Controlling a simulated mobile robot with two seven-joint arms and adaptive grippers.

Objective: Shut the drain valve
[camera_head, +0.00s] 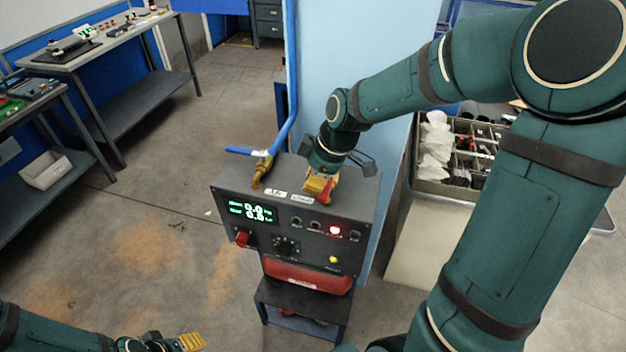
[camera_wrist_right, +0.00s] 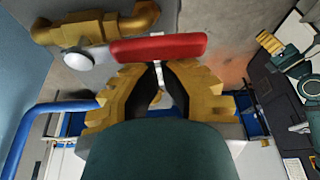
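The valve with the red lever (camera_head: 326,190) stands on top of the dark control box (camera_head: 228,198). In the right wrist view its red lever (camera_wrist_right: 160,47) runs roughly along the brass body (camera_wrist_right: 95,31), just past my fingertips. My right gripper (camera_head: 321,178) is right at this valve from above. In the wrist view its fingers (camera_wrist_right: 157,68) are nearly together at the tips, with nothing seen held between them; contact with the lever is unclear. A second brass valve (camera_head: 260,172) with a blue lever (camera_head: 243,151) stands to the left. The labels are too small to read. My left gripper (camera_head: 180,343) is partly cut off at the bottom left.
The box front has a green display (camera_head: 253,212), a red knob (camera_head: 243,239) and a lit red lamp (camera_head: 335,230). A blue pipe (camera_head: 289,100) rises behind it. A divided bin (camera_head: 455,150) stands on the right. Workbenches (camera_head: 95,45) stand at far left, with clear floor between.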

